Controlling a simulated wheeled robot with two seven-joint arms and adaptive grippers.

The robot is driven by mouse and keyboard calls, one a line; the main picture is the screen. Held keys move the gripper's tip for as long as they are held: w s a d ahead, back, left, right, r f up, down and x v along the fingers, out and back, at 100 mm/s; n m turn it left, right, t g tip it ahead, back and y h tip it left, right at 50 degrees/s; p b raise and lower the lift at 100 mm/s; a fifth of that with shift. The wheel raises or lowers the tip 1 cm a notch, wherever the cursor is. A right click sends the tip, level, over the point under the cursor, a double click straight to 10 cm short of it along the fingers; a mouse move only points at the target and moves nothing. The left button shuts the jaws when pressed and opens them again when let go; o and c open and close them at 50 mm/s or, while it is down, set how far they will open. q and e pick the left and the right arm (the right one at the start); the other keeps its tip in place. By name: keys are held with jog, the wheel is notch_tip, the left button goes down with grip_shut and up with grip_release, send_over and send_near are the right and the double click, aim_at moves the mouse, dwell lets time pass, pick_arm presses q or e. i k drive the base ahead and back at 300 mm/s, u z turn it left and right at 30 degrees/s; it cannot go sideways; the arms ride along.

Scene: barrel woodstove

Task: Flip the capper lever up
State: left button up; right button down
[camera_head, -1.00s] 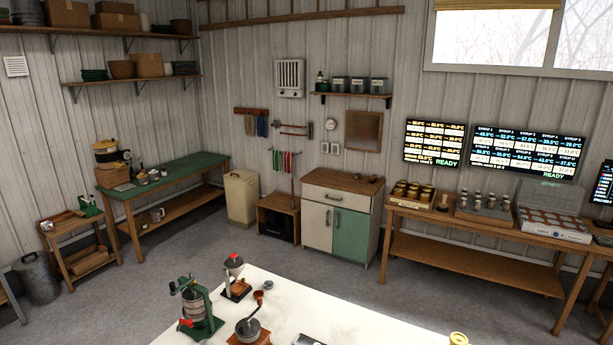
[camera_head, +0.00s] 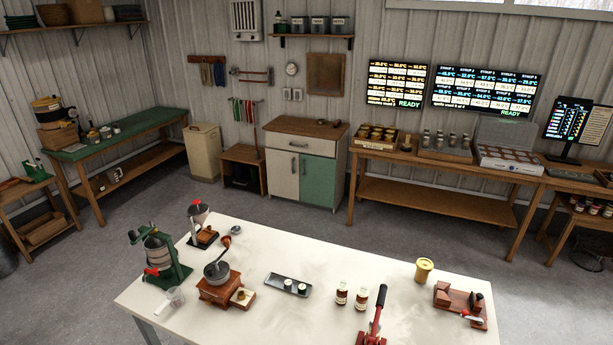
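A red tool with a long handle (camera_head: 377,316), which looks like a capper lever, stands at the front edge of the white table (camera_head: 330,260). Its handle slants upward to a dark grip; its base is cut off by the lower picture edge. Two small bottles with dark red contents (camera_head: 341,294) stand just left of it. A green press with red handles (camera_head: 160,254) stands at the table's left end. Neither of my grippers shows in the head view.
On the white table are a wooden grinder (camera_head: 219,284), a dark tray (camera_head: 288,286), a yellow can (camera_head: 424,270) and a wooden block device (camera_head: 460,304). Grey floor is open behind the table. A wooden bench (camera_head: 440,196) and a cabinet (camera_head: 302,165) line the back wall.

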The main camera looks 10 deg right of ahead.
aim_at(374, 324)
jog(key=u, duration=0.05)
jog(key=k, duration=0.65)
jog(key=z, duration=0.25)
jog(key=i, duration=1.05)
jog(key=z, duration=0.75)
